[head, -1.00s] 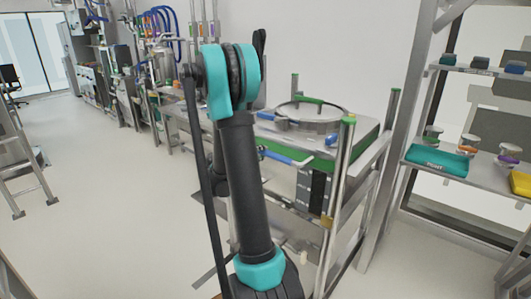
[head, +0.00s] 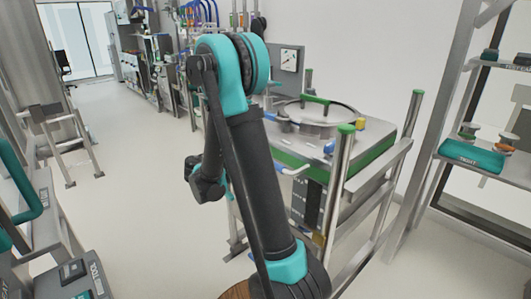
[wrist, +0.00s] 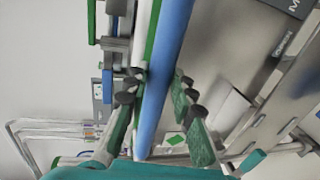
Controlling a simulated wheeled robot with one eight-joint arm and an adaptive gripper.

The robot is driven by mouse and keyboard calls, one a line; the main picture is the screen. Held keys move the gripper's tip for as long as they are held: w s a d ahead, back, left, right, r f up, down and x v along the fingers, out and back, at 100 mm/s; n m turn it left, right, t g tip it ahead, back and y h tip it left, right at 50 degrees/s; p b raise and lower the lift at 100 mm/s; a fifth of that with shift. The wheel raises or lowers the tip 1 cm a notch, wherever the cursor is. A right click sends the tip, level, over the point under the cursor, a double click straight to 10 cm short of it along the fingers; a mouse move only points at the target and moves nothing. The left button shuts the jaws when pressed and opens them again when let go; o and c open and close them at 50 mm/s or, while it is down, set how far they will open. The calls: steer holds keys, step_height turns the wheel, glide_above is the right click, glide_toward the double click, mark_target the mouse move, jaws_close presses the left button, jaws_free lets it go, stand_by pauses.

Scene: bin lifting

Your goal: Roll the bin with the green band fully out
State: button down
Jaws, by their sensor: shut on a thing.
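The bin with the green band (head: 365,162) stands right of centre in the head view, on a metal frame with green-capped posts. It has a round lid (head: 312,118) on top. A blue handle (head: 291,169) sticks out from its near left side, partly behind my arm. In the wrist view the blue handle (wrist: 165,70) runs between the two fingers of my gripper (wrist: 157,88), which is shut on it. The green band (wrist: 153,30) shows beside the handle there.
A shelf rack with a teal box (head: 470,156) stands close on the right. At the lower left are equipment with a teal handle (head: 30,185) and a metal stand (head: 62,140). Open floor (head: 130,200) lies left of my arm. A lab bench line runs along the back.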

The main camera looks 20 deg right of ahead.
steer(key=shift+s+a+f, duration=0.1)
steer(key=shift+s+a, duration=0.15)
steer(key=shift+a, duration=0.65)
steer(key=shift+s+a+f, duration=0.1)
steer(key=shift+s+a, duration=0.15)
steer(key=shift+a, duration=0.6)
steer(key=c, duration=1.3)
jaws_free()
steer(key=shift+w, duration=0.1)
steer(key=v, duration=1.2)
